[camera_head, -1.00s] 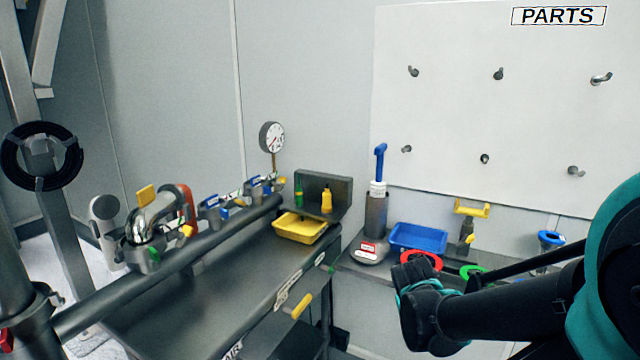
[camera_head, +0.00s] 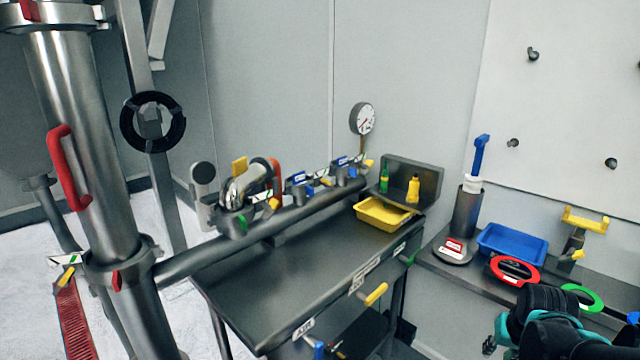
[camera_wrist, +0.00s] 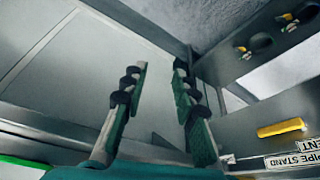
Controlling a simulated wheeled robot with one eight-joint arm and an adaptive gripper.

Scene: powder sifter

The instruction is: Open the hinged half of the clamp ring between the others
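A row of clamp-like fittings sits along the grey horizontal pipe (camera_head: 195,263) in the head view. The middle fitting (camera_head: 298,190), with blue and white parts, is between a silver elbow fitting (camera_head: 240,190) on the left and another blue-marked fitting (camera_head: 345,170) on the right. I cannot tell from here where its hinge lies or whether its hinged half is open. My gripper (camera_wrist: 160,70) is open and empty in the wrist view, its two fingers apart. In the head view it is at the lower right, well away from the fittings.
A dark bench (camera_head: 290,290) carries a yellow tray (camera_head: 383,214), with a gauge (camera_head: 362,118) behind it. A side shelf holds a blue tray (camera_head: 512,245) and a red ring (camera_head: 514,271) near my arm. A steel column (camera_head: 85,130) stands at left.

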